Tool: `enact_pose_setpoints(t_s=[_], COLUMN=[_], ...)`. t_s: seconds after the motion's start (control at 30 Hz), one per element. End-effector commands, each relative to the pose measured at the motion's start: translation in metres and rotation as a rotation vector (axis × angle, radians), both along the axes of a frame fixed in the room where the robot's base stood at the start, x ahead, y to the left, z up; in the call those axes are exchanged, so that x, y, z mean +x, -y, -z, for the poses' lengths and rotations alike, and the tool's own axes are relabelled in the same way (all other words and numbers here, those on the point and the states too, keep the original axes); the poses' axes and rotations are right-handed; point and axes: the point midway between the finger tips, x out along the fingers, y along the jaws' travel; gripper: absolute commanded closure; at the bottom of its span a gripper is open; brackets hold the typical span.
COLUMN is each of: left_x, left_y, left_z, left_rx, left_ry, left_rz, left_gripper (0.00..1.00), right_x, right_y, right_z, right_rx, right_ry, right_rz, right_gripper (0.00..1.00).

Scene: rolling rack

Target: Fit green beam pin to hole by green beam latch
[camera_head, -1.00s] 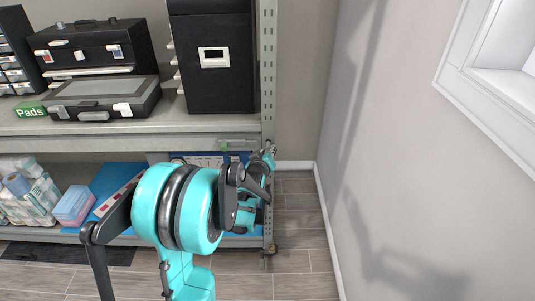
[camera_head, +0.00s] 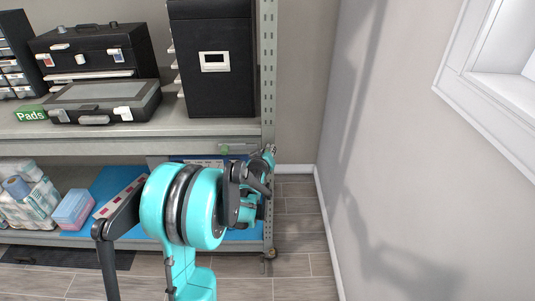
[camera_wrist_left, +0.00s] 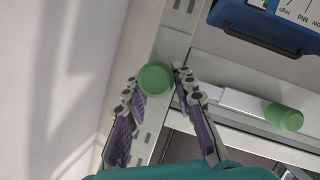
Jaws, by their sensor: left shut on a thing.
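In the left wrist view the round green end of the green beam pin (camera_wrist_left: 155,78) sits between the fingertips of my left gripper (camera_wrist_left: 154,82). The gripper is shut on it, against the slotted grey rack post. Its shaft and the hole are hidden, so I cannot tell how deep it sits. The green beam latch (camera_wrist_left: 284,117) is a green knob on the pale beam to the right, apart from the fingers. In the head view my left gripper (camera_head: 268,153) is small at the rack's right post, and a bit of green (camera_head: 225,150) shows on the beam. My right gripper is out of view.
The rack post (camera_head: 267,75) stands at the shelf's right end. A blue case (camera_wrist_left: 262,22) is near the gripper on the lower level. A black cabinet (camera_head: 211,85) and toolboxes (camera_head: 105,100) fill the upper shelf. Clear floor (camera_head: 298,215) lies between rack and wall.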

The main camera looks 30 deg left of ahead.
Motion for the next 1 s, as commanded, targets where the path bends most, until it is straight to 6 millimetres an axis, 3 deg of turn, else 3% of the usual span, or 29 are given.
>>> enact_pose_setpoints(t_s=[0.77, 0.8, 0.87, 1.0], left_x=[0.017, 0.017, 0.017, 0.017], left_y=[-0.010, -0.010, -0.010, -0.010], left_z=[0.000, 0.000, 0.000, 0.000], left_rx=[0.000, 0.000, 0.000, 0.000], left_ry=[0.000, 0.000, 0.000, 0.000], left_rz=[0.000, 0.000, 0.000, 0.000], left_gripper=[1.00, 0.66, 0.51, 0.50], right_x=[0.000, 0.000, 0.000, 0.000], right_y=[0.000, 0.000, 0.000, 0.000], right_z=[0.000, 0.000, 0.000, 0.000], right_rx=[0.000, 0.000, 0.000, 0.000], right_ry=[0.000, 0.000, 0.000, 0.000], right_rz=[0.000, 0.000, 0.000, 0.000], right_gripper=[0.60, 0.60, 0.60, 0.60])
